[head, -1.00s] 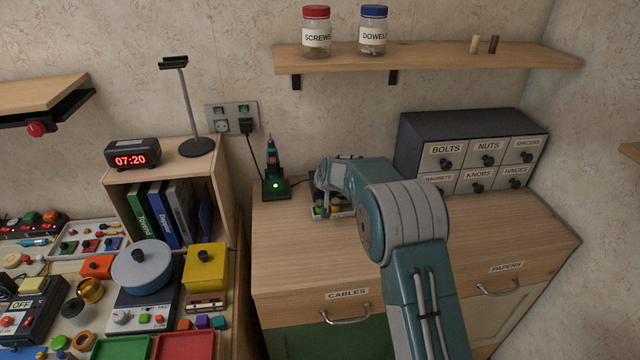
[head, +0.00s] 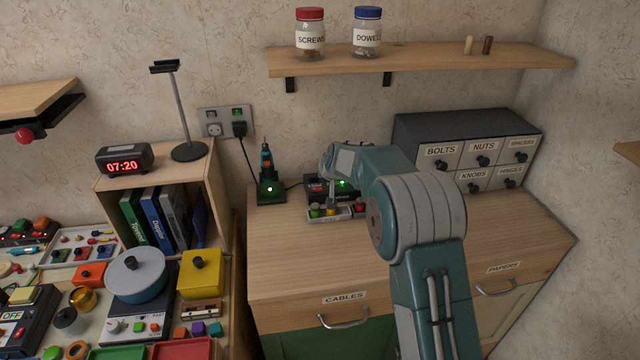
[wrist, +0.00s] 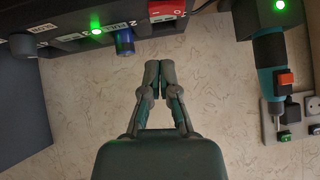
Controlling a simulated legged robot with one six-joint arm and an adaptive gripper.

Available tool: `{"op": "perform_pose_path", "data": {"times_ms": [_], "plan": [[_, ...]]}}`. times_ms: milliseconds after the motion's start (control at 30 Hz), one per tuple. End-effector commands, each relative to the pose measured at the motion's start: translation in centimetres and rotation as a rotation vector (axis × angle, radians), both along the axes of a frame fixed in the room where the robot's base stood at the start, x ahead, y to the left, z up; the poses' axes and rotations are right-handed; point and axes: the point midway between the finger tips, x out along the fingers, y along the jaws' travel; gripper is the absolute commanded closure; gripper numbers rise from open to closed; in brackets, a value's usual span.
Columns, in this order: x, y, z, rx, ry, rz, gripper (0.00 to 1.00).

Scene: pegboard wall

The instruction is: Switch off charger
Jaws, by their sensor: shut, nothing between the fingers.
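A cordless screwdriver stands upright in a black charger base (head: 270,189) with a lit green light, on the cabinet top. Its cable runs up to a black plug in the wall socket plate (head: 213,115). The plate's right switch glows green. In the wrist view, the screwdriver (wrist: 268,55) and socket plate (wrist: 291,118) show upside down at the right. In the head view my arm partly hides this box (head: 348,194).
A labelled drawer unit (head: 465,130) stands right of my arm. A shelf (head: 430,58) with two jars hangs above. The cabinet top's front left is bare.

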Motion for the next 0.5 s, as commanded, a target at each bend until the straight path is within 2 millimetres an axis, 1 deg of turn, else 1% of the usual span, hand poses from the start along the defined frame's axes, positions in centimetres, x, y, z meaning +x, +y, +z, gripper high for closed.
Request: {"op": "perform_pose_path", "data": {"times_ms": [33,300,500], "plan": [[-0.8,-0.1,0.6,0.000,0.003,0.001,1.00],[-4.1,-1.3,4.1,0.002,0.000,0.001,1.00],[-5.8,-1.7,5.8,0.000,0.001,0.002,1.00]]}}
